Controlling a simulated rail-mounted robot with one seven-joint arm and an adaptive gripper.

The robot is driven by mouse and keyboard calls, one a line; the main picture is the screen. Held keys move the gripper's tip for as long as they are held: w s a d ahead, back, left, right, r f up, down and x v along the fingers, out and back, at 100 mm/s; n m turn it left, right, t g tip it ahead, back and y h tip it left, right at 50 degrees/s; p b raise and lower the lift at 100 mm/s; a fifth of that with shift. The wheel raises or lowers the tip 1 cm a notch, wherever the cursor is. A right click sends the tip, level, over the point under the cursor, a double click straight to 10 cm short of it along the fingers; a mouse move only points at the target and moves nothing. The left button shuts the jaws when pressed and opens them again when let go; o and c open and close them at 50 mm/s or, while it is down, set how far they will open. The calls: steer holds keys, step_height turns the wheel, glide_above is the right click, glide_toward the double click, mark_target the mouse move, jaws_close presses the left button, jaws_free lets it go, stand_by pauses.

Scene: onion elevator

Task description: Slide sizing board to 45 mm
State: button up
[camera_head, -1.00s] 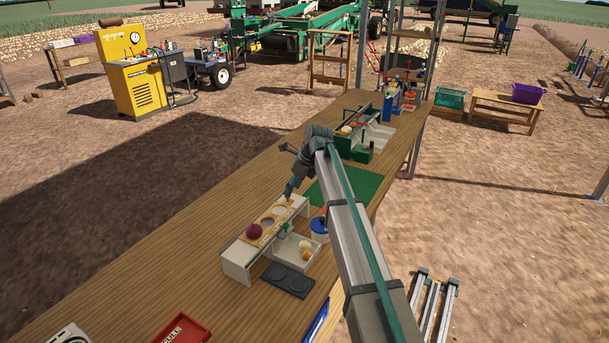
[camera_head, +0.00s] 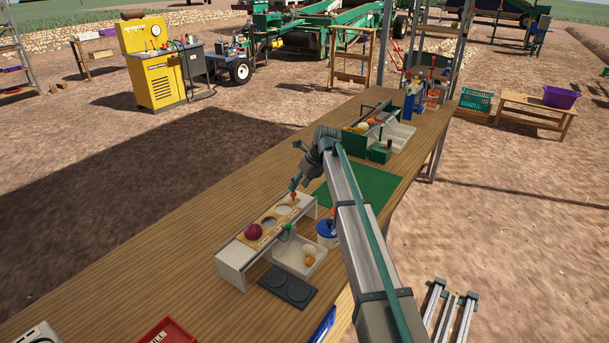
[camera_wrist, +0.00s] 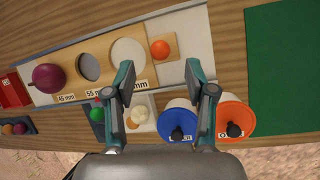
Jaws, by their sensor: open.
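The sizing board (camera_wrist: 108,50) is a light wooden strip with round holes, lying in a long white rail frame (camera_wrist: 186,20). Its labels read 45 mm and 55 mm, with another partly hidden by a finger. A red onion (camera_wrist: 48,78) sits on the board's left part, near the 45 mm label; it also shows in the head view (camera_head: 253,232). An orange-red knob (camera_wrist: 160,48) stands on the board's right end. My gripper (camera_wrist: 158,72) is open, its two fingers apart on either side of the knob's line. In the head view my gripper (camera_head: 294,185) hangs just above the knob.
A white tray (camera_head: 303,256) with small onions and a green-capped part stands in front of the frame. Blue-lidded (camera_wrist: 178,124) and orange-lidded (camera_wrist: 234,116) pots stand close by. A green mat (camera_wrist: 285,70) lies right. The bench's left side (camera_head: 150,260) is mostly clear.

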steer(key=shift+p+x, duration=0.45)
steer(key=shift+x, duration=1.95)
steer(key=shift+c, duration=0.2)
jaws_close()
steer(key=shift+w, duration=0.1)
steer(key=w+d+p, duration=0.1)
steer(key=w+d, duration=0.3)
steer(key=w, duration=0.3)
steer(key=shift+p, duration=0.35)
steer(key=shift+r, duration=0.1)
steer(key=shift+o, duration=0.2)
jaws_free()
steer(key=shift+d, duration=0.1)
